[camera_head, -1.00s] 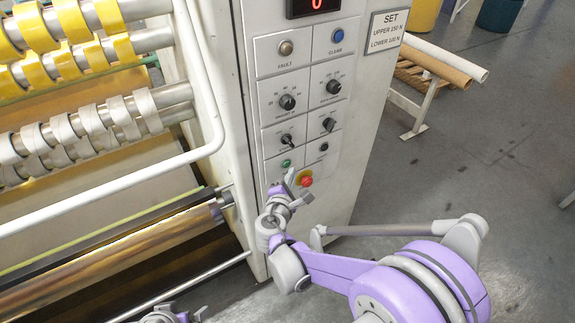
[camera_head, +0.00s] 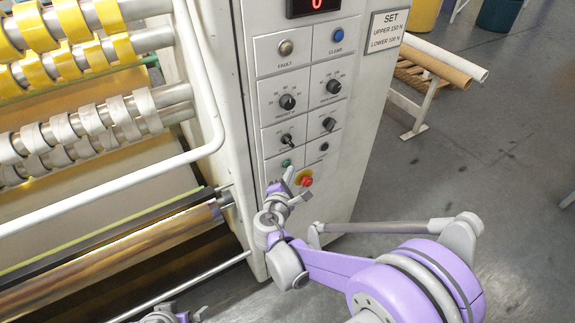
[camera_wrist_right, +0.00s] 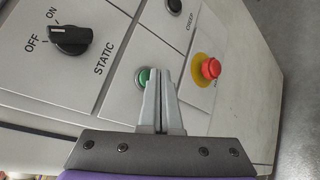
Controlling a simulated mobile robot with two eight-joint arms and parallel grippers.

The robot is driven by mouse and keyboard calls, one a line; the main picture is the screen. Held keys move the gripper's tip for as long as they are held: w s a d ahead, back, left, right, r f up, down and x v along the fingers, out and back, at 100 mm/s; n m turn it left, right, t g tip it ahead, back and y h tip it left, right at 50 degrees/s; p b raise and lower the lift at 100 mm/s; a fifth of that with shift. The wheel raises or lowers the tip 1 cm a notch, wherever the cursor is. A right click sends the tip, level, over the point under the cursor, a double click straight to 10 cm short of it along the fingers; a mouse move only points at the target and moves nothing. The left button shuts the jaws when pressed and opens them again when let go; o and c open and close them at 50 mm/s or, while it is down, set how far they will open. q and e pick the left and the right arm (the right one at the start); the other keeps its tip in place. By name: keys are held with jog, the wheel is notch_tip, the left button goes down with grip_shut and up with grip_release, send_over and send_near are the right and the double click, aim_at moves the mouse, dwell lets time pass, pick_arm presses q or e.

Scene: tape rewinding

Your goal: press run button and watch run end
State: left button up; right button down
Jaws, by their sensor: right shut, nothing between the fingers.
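The green run button (camera_head: 287,163) is on the lower left of the control panel. In the right wrist view the green button (camera_wrist_right: 142,77) shows just left of my shut fingertips, partly covered by them. My right gripper (camera_head: 288,178) is shut and empty, just below the button in the head view. It also fills the middle of the right wrist view (camera_wrist_right: 162,76). I cannot tell whether the fingertips touch the button or panel. My left gripper is only partly in view at the bottom edge (camera_head: 175,316); its fingers are not clear. The display (camera_head: 316,4) shows a red 0.
A red stop button (camera_head: 306,181) on a yellow ring is close right of my right gripper. A black creep button (camera_head: 323,146) and several knobs are above. Slitter rollers and a white rail (camera_head: 120,186) stand left. Open grey floor lies right.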

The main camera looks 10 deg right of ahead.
jog(key=shift+w+a, duration=0.15)
jog(key=shift+w, duration=0.25)
dwell(0.7)
jog(key=shift+s, duration=0.1)
jog(key=shift+s+d, duration=0.25)
jog(key=shift+s, duration=0.4)
jog(key=shift+s+d, duration=0.3)
jog(key=shift+s, duration=0.5)
jog(key=shift+s+d, duration=0.25)
jog(key=shift+s, duration=0.5)
jog(key=shift+s+d, duration=0.3)
jog(key=shift+s, duration=0.5)
